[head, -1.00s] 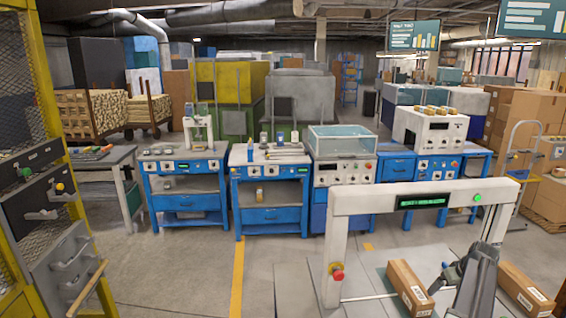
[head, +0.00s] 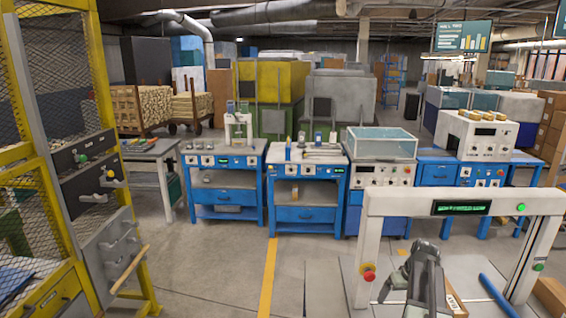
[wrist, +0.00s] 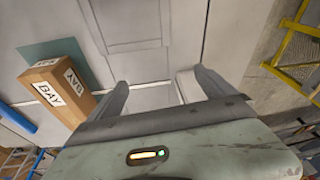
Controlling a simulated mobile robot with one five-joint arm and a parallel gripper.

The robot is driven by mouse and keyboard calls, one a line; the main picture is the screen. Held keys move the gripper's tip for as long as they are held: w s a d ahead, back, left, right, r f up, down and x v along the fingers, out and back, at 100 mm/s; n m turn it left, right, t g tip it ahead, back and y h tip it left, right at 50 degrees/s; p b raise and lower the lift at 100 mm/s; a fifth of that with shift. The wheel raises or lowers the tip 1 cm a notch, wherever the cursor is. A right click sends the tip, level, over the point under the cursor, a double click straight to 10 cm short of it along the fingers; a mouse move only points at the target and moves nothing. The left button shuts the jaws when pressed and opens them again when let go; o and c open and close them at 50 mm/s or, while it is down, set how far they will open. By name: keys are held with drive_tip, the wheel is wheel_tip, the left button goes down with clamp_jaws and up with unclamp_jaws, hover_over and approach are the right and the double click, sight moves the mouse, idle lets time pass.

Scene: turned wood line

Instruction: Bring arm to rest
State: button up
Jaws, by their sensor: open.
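My gripper (wrist: 160,97) is open in the wrist view, with nothing between its two fingers. In the head view my gripper (head: 424,250) is at the lower right, in front of the white scanner-like frame. A cardboard box (wrist: 60,92) marked "BAY" lies to the left of the fingers in the wrist view, apart from them. In the head view the box (head: 455,301) is mostly hidden behind my arm.
The white frame (head: 375,215) with a green display stands over a pale surface. A blue bar (head: 497,296) lies at right. Blue workbenches (head: 306,214) line the middle. A yellow mesh cage (head: 103,95) stands at left. Grey floor (head: 205,265) between is open.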

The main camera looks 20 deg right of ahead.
drive_tip(key=s+a+f+n+g, duration=0.1)
drive_tip(key=s+a+n+g, duration=0.1)
drive_tip(key=a, duration=3.9)
drive_tip(key=shift+s+a+g, duration=0.3)
drive_tip(key=shift+s+g, duration=0.1)
